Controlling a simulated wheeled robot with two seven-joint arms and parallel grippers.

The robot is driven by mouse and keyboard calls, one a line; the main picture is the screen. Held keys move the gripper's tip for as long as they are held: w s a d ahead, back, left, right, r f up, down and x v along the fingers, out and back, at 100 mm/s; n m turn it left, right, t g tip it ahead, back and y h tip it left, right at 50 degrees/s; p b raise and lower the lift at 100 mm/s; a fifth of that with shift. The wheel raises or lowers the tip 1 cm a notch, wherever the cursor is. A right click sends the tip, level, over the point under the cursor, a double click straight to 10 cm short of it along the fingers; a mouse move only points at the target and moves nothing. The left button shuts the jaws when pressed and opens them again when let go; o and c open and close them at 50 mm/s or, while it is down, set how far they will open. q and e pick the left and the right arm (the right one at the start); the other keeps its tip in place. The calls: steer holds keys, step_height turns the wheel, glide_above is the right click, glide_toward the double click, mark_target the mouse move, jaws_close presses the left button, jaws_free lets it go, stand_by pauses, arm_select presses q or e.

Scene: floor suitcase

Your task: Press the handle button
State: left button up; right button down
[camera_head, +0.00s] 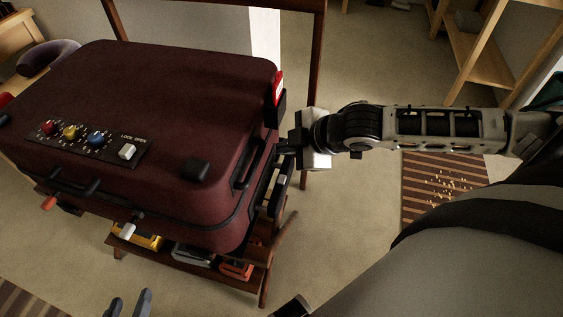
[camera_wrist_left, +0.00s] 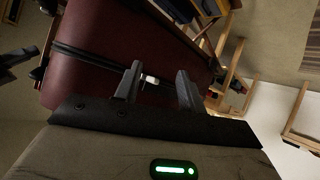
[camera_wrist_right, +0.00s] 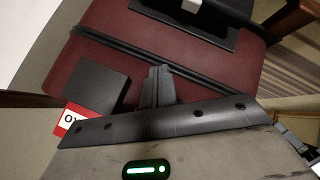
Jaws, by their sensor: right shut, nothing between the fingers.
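The maroon suitcase (camera_head: 160,95) lies closed on a wooden rack. Its right side carries a dark handle (camera_head: 246,166). In the right wrist view a dark plate (camera_wrist_right: 170,28) with a pale block (camera_wrist_right: 191,5) sits on the suitcase, cut by the top edge. I cannot tell for sure which part is the handle button. My right gripper (camera_head: 285,147) is shut and empty at the suitcase's right side, near a black block (camera_wrist_right: 95,83). Its fingers show together in the right wrist view (camera_wrist_right: 158,87). My left gripper (camera_head: 129,303) is open and empty, low in front of the suitcase.
The lid panel (camera_head: 85,143) has red, yellow and blue knobs and a white switch (camera_head: 127,152). A red tag (camera_head: 278,88) stands by the black block. Red and white levers (camera_head: 128,230) stick out in front. Tools lie on the rack's shelf (camera_head: 190,262). A striped rug (camera_head: 425,190) lies right.

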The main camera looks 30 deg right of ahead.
arm_select(q)
step_height(320, 180, down, 9)
steer(key=w+d+g+b, duration=0.1)
steer(key=d+g+b, duration=0.1)
steer(key=b, duration=0.3)
arm_select(e)
glide_above(282, 179)
steer(key=f, duration=0.4)
steer(key=shift+s+d+f, duration=0.25)
steer(key=shift+s+d, duration=0.05)
steer(key=shift+s, duration=0.1)
steer(key=shift+f+b, duration=0.8)
steer(key=shift+b, duration=0.1)
arm_select(q)
steer(key=shift+w+d+r+m+t+h+b, duration=0.15)
steer(key=shift+d+r+t+h, duration=0.2)
steer(key=shift+r, duration=0.35)
steer(key=shift+w+d+r+m+t+h+b, duration=0.1)
steer(key=shift+w+r+t+h, duration=0.1)
steer(key=shift+r+t, duration=0.4)
steer(key=shift+w+d+r+m+t+h+b, duration=0.15)
steer(key=shift+r+t+h, duration=0.1)
steer(key=shift+r, duration=0.6)
arm_select(e)
steer(key=shift+f, duration=0.9)
steer(key=shift+f, duration=0.1)
